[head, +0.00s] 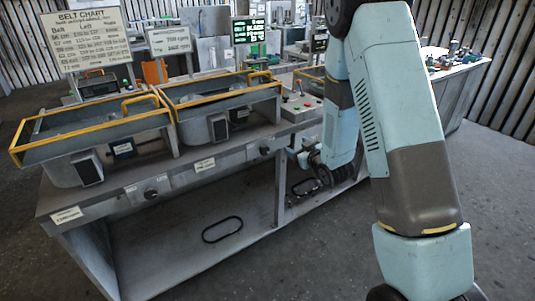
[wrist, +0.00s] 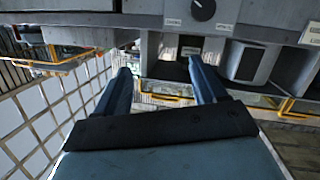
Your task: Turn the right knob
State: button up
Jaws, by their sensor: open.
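The right knob (head: 265,150) is a small dark round knob on the grey front panel of the bench, below the right blower housing (head: 225,105). A similar left knob (head: 151,193) sits further left on the same panel. In the wrist view a dark round knob (wrist: 203,9) with a pale pointer mark shows at the top edge, between two small labels; I cannot tell which knob it is. My gripper (wrist: 165,80) is open, its two dark fingers apart with nothing between them. The knob lies beyond the fingertips, not touched. In the head view my gripper (head: 322,172) is partly hidden by my arm.
The left blower housing (head: 95,140) with a yellow rim stands on the bench. A control box (head: 300,107) with a red-tipped lever is right of the housings. Black belts (head: 222,229) lie on the lower shelf. A belt chart (head: 87,38) stands behind.

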aim_at(266, 151)
jog(key=s+a+f+n+y, duration=0.2)
jog(key=s+a+f+y, duration=0.15)
jog(key=f, duration=0.45)
jog(key=shift+t, duration=0.3)
jog(key=x, duration=1.3)
jog(key=shift+w+a+r, duration=0.1)
jog(key=shift+w+r, duration=0.1)
jog(key=shift+w, duration=0.1)
jog(key=shift+c, duration=0.2)
jog(key=c, duration=1)
jog(key=shift+m, duration=0.5)
